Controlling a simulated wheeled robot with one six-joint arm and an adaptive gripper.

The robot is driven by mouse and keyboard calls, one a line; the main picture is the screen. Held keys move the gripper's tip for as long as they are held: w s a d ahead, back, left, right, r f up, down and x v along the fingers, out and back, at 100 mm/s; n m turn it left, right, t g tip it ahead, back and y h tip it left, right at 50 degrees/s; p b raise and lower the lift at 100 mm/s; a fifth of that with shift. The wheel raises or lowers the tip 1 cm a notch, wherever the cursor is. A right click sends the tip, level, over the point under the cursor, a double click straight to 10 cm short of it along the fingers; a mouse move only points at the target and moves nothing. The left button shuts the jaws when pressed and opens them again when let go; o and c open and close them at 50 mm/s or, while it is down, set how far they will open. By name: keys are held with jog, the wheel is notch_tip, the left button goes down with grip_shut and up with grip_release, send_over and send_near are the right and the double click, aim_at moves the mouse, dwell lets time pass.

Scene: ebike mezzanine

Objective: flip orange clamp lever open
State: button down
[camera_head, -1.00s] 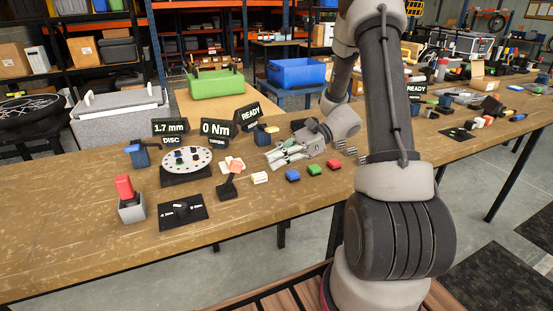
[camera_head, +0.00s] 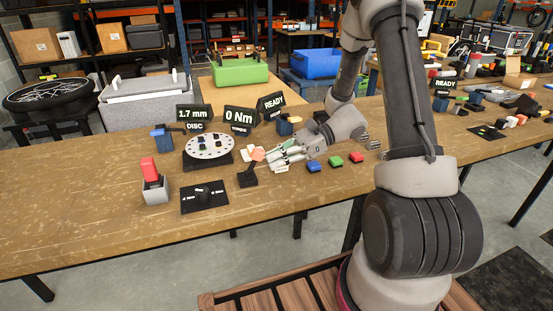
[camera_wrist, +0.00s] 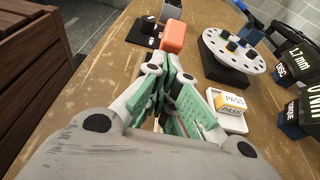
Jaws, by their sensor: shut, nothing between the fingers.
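The orange clamp lever (camera_head: 258,153) stands tilted up to the right on its small black base (camera_head: 247,179), on the wooden bench. In the wrist view its orange end (camera_wrist: 174,36) shows just ahead of my fingers; its base is hidden there. My gripper (camera_head: 271,157) is shut and empty, low over the bench, to the right of the lever. Its fingertips are very near the orange end; I cannot tell whether they touch. In the wrist view, my gripper (camera_wrist: 172,82) fills the middle, with green finger pads.
A white tray with a PASS label (camera_wrist: 232,112) lies close beside my fingers. The round white disc (camera_head: 209,146) stands behind the lever. A black dial panel (camera_head: 204,197) and a red-topped grey block (camera_head: 155,188) are left.

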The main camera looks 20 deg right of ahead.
aim_at(256, 149)
jog(key=shift+a+r+h, duration=0.1)
jog(key=shift+r+h, duration=0.15)
jog(key=shift+h, duration=0.05)
jog(key=shift+r, duration=0.1)
jog(key=shift+a+r+h, duration=0.35)
jog(key=shift+r+h, duration=0.1)
jog(key=shift+h, duration=0.15)
jog(key=shift+a+r+h, duration=0.7)
jog(key=shift+r+h, duration=0.05)
jog(key=shift+h, duration=0.45)
jog(key=a+r+h, duration=0.1)
jog(key=h, duration=0.1)
jog(key=shift+a+r+h, duration=0.1)
jog(key=shift+a+h, duration=0.3)
jog(key=shift+a+r+h, duration=0.3)
jog(key=shift+a+h, duration=0.4)
jog(key=shift+h, duration=0.1)
jog(key=shift+d, duration=0.1)
